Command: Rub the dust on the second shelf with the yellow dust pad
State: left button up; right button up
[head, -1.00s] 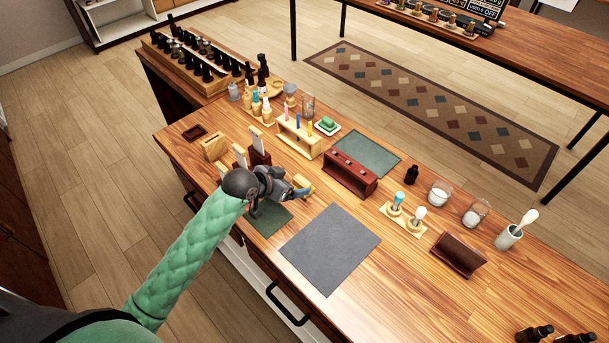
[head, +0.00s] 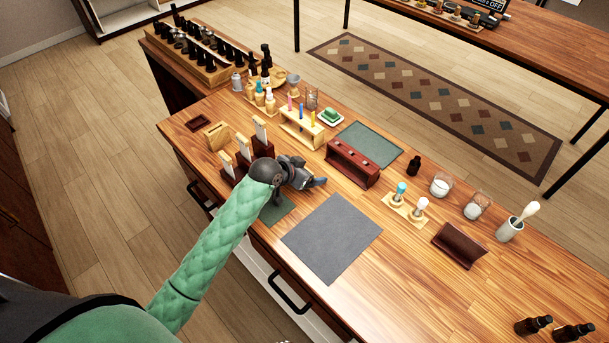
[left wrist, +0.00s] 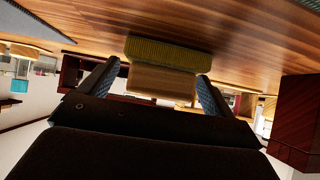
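The yellow dust pad (left wrist: 165,50) has a wooden block (left wrist: 162,82) as its handle. In the head view my left gripper (head: 318,182) is over the front part of the wooden table, beside the dark red rack and above the grey mat's far left corner. The pad is hidden there behind the gripper. I cannot make out the dust or tell which surface is the second shelf. My right gripper is not in view.
The dark red rack (head: 352,165) stands close to the right of my left gripper. Upright stands with white pieces (head: 243,150) are to its left. A pen rack (head: 300,128) stands behind. The grey mat (head: 332,238) is bare. Cups and a dark holder (head: 460,245) stand farther right.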

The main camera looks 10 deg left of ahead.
pick_arm(q)
jog(key=shift+s, duration=0.1)
jog(key=c, duration=1)
jog(key=shift+r, duration=0.1)
jog(key=shift+c, duration=0.2)
jog(key=shift+r, duration=0.55)
notch_tip(320, 180, up, 3)
jog(key=shift+r, duration=0.1)
jog(key=s+d+r, duration=0.3)
jog(key=d+r, duration=0.3)
jog(key=d, duration=0.5)
jog(key=shift+s+d+r, duration=0.15)
jog(key=shift+r, duration=0.2)
